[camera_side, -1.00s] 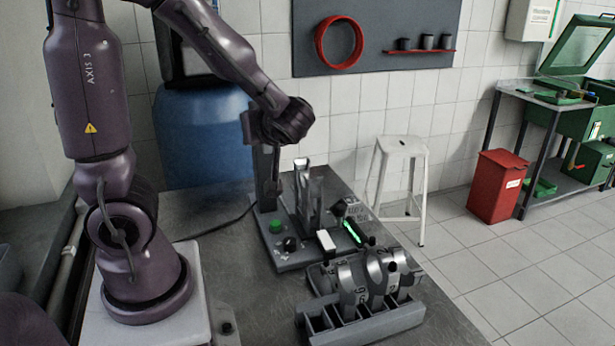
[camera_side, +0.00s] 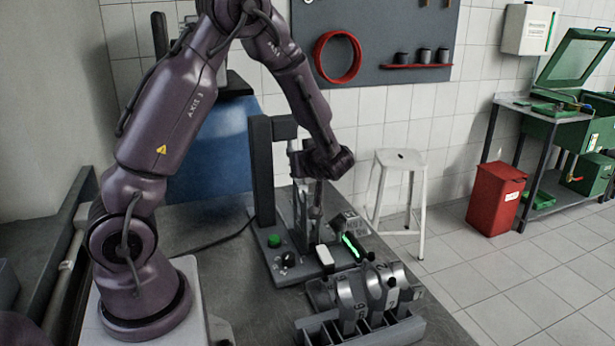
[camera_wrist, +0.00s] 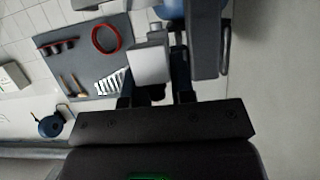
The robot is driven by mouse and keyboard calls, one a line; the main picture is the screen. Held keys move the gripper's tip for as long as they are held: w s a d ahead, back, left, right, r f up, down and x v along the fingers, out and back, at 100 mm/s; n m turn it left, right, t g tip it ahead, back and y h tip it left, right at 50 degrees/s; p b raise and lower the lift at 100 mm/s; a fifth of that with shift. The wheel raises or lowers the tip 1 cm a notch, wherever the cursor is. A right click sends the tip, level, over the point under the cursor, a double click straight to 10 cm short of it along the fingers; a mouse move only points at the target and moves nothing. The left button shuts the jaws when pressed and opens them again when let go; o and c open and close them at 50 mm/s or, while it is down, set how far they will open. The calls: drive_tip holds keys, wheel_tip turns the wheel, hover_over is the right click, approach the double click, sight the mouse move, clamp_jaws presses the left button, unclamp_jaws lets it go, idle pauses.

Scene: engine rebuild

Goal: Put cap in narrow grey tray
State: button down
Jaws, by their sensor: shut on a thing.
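My gripper (camera_side: 315,212) hangs over the grey fixture, behind and left of the slotted tray in the side view. In the wrist view, its dark fingers (camera_wrist: 155,92) are shut on a pale grey block (camera_wrist: 149,64), which I take to be the cap. The cap's shape is hard to make out in the side view. A long grey tray with upright dividers (camera_side: 404,334) lies at the front of the bench. Several curved grey numbered pieces (camera_side: 376,285) stand at it, and they partly hide its inside.
The fixture has a dark upright post (camera_side: 261,170), a green button (camera_side: 274,241), a white block (camera_side: 324,255) and a lit green strip (camera_side: 352,245). They lie close around my gripper. A white stool (camera_side: 402,165) and a red bin (camera_side: 495,194) stand beyond the bench.

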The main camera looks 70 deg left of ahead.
drive_tip(key=shift+w+a+f, duration=0.2)
drive_tip(key=shift+f, duration=0.05)
drive_tip(key=f, duration=0.3)
drive_tip(key=shift+w+a+f, duration=0.2)
drive_tip(key=shift+w+f, duration=0.1)
drive_tip(key=c, duration=1)
unclamp_jaws()
drive_tip(key=shift+o, duration=0.2)
